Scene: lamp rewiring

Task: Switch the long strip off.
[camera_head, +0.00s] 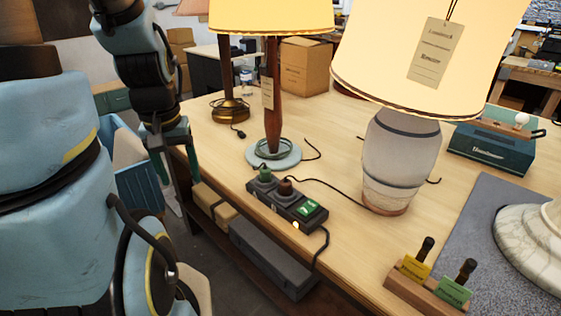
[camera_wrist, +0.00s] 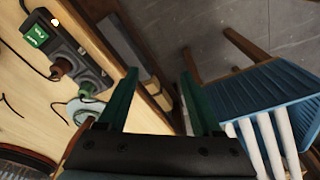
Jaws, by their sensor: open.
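The long strip (camera_head: 270,205) is a black power strip on the table near its front left edge. A green and a brown plug sit in it, and a green label (camera_head: 308,207) and a small glowing switch (camera_head: 295,226) are at its near end. The strip (camera_wrist: 75,50) shows at the upper left of the wrist view, with its glowing switch (camera_wrist: 55,22) at the far end from the plugs. My gripper (camera_head: 178,178) is open and empty beside the table's left edge, left of the strip. Its green fingers (camera_wrist: 158,74) point past the table edge.
Two lamps, one with a wooden stem (camera_head: 272,110) and one with a grey ceramic base (camera_head: 395,155), stand behind the strip. Cords run across the table. A wooden holder (camera_head: 430,290) is at the front.

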